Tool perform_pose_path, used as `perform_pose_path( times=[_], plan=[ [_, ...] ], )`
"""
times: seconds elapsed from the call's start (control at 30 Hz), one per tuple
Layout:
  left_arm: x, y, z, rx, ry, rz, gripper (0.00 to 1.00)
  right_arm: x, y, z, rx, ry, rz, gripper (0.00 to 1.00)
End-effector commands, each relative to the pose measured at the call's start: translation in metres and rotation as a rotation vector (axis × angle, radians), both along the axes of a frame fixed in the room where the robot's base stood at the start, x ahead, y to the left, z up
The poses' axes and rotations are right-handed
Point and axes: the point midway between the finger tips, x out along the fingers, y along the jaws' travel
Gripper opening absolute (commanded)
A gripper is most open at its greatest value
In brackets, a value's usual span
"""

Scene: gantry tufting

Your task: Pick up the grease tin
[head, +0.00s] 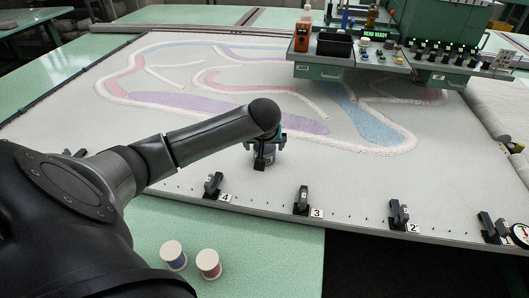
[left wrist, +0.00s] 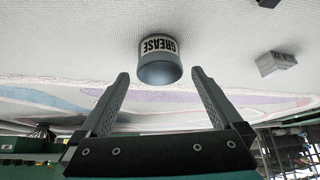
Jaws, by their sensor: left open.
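The grease tin (left wrist: 160,62) is a short round grey tin with a white label reading GREASE. It stands on the pale stretched cloth (head: 190,165) and appears upside down in the left wrist view. My left gripper (left wrist: 160,77) is open, with one finger towards each side of the tin. The tin looks just beyond the fingertips, with visible gaps and no clear contact. In the head view my left arm reaches over the cloth and hides most of the tin. My right gripper is in neither view.
Black clamps (head: 302,200) with number tags line the cloth's front edge. Two thread spools (head: 208,264) stand on the green table at the front left. A green gantry unit (head: 318,70) with bottles and a black bin stands at the back right. The cloth's middle is clear.

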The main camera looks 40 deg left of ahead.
Motion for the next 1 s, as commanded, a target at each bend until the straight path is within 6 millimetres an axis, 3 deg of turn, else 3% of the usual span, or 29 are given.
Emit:
perform_pose_path(
  times=[0.17, 0.53, 0.87, 1.0],
  plan=[
    [0.004, 0.003, -0.007, 0.0, -0.001, -0.001, 1.0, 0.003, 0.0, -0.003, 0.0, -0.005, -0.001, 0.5],
    [0.024, 0.019, -0.041, 0.0, 0.0, 0.001, 1.0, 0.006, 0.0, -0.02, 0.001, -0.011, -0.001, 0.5],
    [0.026, 0.021, -0.044, 0.0, -0.001, -0.001, 1.0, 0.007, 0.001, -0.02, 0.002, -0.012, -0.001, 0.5],
    [0.026, 0.021, -0.044, 0.0, -0.001, -0.001, 0.86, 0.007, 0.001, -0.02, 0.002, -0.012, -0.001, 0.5]
  ],
)
